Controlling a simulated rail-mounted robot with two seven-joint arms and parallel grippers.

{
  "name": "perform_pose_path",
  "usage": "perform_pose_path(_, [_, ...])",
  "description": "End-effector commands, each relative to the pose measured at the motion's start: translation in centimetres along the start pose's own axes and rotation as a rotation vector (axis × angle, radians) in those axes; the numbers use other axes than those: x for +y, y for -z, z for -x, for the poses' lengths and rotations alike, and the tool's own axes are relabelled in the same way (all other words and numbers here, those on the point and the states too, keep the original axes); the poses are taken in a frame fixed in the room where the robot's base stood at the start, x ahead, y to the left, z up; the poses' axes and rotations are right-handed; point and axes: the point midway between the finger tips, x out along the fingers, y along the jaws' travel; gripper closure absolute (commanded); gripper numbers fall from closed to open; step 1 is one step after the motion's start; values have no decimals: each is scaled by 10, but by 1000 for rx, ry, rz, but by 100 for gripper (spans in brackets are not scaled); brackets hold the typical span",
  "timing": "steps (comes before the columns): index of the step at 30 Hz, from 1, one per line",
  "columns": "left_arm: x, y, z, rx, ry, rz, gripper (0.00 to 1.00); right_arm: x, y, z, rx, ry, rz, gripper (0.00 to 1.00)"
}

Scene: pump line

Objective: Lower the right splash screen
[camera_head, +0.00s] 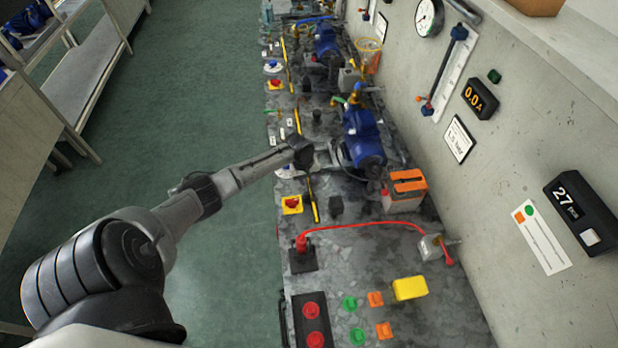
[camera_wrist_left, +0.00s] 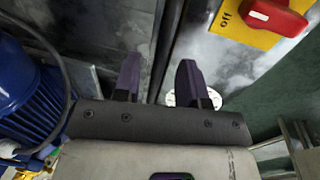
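I cannot clearly make out a splash screen as such. Thin yellow-and-black bars stand along the bench's front edge: a near one (camera_head: 313,199), a middle one (camera_head: 297,121) and a far one (camera_head: 290,66). I cannot tell whether they belong to screens. My left gripper (camera_head: 330,155) is over the bench beside the nearer blue pump, between the near and middle bars. In the left wrist view its two dark fingers (camera_wrist_left: 160,82) are apart, with no object clearly held. A dark upright edge (camera_wrist_left: 166,45) shows beyond the gap between them. My right gripper is in neither view.
The nearer blue pump (camera_head: 364,142) stands close to my gripper; its motor (camera_wrist_left: 28,105) shows at left in the wrist view. A red switch (camera_wrist_left: 277,17) on a yellow plate is close. An orange-topped box (camera_head: 404,190) and red cable (camera_head: 360,225) lie nearer. Green floor (camera_head: 200,80) is clear.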

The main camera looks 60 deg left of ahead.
Motion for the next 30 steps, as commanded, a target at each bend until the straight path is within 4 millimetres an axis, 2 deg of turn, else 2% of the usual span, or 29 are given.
perform_pose_path(4, [0,0,4,0,-1,0,62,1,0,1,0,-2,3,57])
perform_pose_path(7, [1,1,14,1,-1,0,62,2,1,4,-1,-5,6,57])
perform_pose_path(21, [0,1,101,2,-1,-2,62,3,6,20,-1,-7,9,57])
perform_pose_path(30, [0,1,133,1,-1,-1,62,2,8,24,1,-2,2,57])
